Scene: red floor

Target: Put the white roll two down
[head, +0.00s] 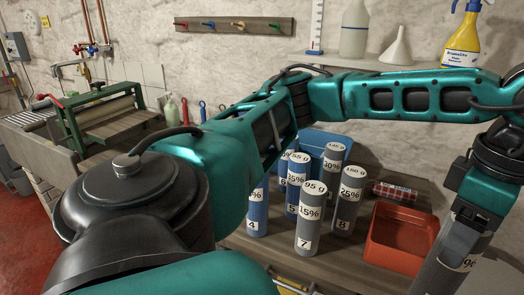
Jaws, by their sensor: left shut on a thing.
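My left arm reaches across the view to the right and bends down there. My left gripper (462,232) is shut on a grey roll (437,274) with a white label band. The held roll is tilted and cut off by the bottom edge; I cannot read its number. No roll marked 2 is readable. Standing upright on the wooden table (330,272) are grey roll 7 (310,222), grey roll 8 (347,206), blue roll 4 (257,214) and blue roll 5 (291,205). More rolls stand behind, partly hidden. My right gripper is not in view.
A red open bin (398,240) sits on the table, left of the held roll. A blue box (323,143) and a red patterned pack (395,192) lie behind. A shelf (375,63) with bottles and a funnel is on the wall. The table's front strip is mostly bare.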

